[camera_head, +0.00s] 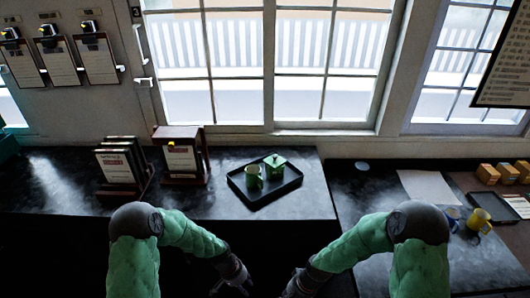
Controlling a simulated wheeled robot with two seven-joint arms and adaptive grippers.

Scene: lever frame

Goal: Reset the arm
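My two green arms come in from the bottom of the head view. My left gripper (231,285) is low in the middle, in front of the dark counter edge. Its dark fingers look spread apart with nothing seen between them. My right gripper (293,288) is just to its right at the bottom edge. It is dark and partly cut off, so its fingers are unclear. Both grippers are apart from the things on the counters. The task's arm may be my own; no separate lever is clearly made out.
A black tray (289,188) with a green mug (254,175) and green box (275,163) stands on the left counter (225,205). Wooden holders (182,157) stand left of it. A blue mug (452,217) and yellow mug (478,221) stand on the right counter. Clipboards (60,60) hang on the wall.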

